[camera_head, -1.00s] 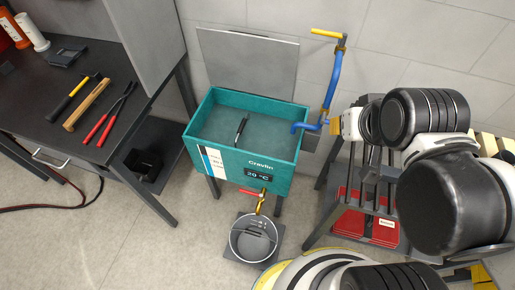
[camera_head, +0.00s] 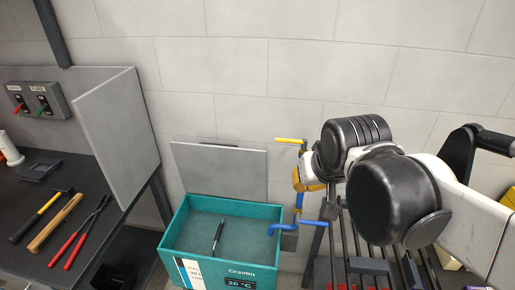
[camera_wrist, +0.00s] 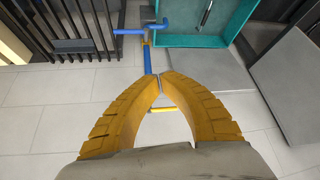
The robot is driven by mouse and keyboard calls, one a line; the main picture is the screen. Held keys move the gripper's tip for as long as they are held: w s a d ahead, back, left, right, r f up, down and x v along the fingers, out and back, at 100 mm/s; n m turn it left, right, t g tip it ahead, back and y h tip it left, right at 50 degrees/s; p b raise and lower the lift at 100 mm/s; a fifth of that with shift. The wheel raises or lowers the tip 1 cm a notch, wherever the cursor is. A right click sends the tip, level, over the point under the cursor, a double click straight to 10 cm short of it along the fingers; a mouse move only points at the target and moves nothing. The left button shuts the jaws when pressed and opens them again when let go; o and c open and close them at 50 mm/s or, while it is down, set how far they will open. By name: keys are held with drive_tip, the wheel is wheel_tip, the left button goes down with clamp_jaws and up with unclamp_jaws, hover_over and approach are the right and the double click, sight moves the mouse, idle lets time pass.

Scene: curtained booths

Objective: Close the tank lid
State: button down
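The teal tank (camera_head: 176,228) stands against the wall, open at the top, with a dark stick-like object (camera_head: 217,238) inside. Its flat grey lid (camera_head: 222,172) stands raised at the tank's back edge, leaning near the wall. In the wrist view the tank (camera_wrist: 236,18) is at the top and the lid (camera_wrist: 208,70) lies just below it. My gripper (camera_wrist: 159,79) shows two yellow fingers with tips together and nothing visible between them. It is to the right of the lid, near the blue pipe; the head view mostly hides its fingers.
A blue pipe (camera_head: 298,204) with a yellow handle (camera_head: 290,140) rises at the tank's right side, close to my gripper. A dark rack (camera_head: 365,267) stands further right. On the left, a table with tools (camera_head: 55,222) has an upright grey panel (camera_head: 118,122).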

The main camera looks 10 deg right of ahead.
drive_tip(key=w+a+r+m+p, duration=0.1)
drive_tip(key=w+r+p, duration=0.3)
drive_tip(key=w, duration=0.9)
drive_tip(key=m+g+h+p, duration=0.1)
drive_tip(key=m+g+p, duration=0.1)
drive_tip(key=p, duration=0.3)
hover_over(261, 137)
drive_tip(key=s+a, duration=0.2)
drive_tip(key=s, duration=0.4)
wheel_tip(261, 137, down, 9)
drive_tip(key=x, duration=0.8)
drive_tip(key=shift+w+d+b, duration=0.15)
drive_tip(key=shift+d+b, duration=0.2)
drive_tip(key=shift+b, duration=0.05)
drive_tip(key=shift+s+a+f, duration=0.15)
drive_tip(key=shift+s+a, duration=0.05)
drive_tip(key=shift+s, duration=0.4)
drive_tip(key=shift+s+a+f, duration=0.15)
drive_tip(key=shift+s+f, duration=0.05)
drive_tip(key=shift+s, duration=0.35)
drive_tip(key=shift+s+a+f, duration=0.15)
drive_tip(key=shift+s+a, duration=0.05)
drive_tip(key=shift+s, duration=0.4)
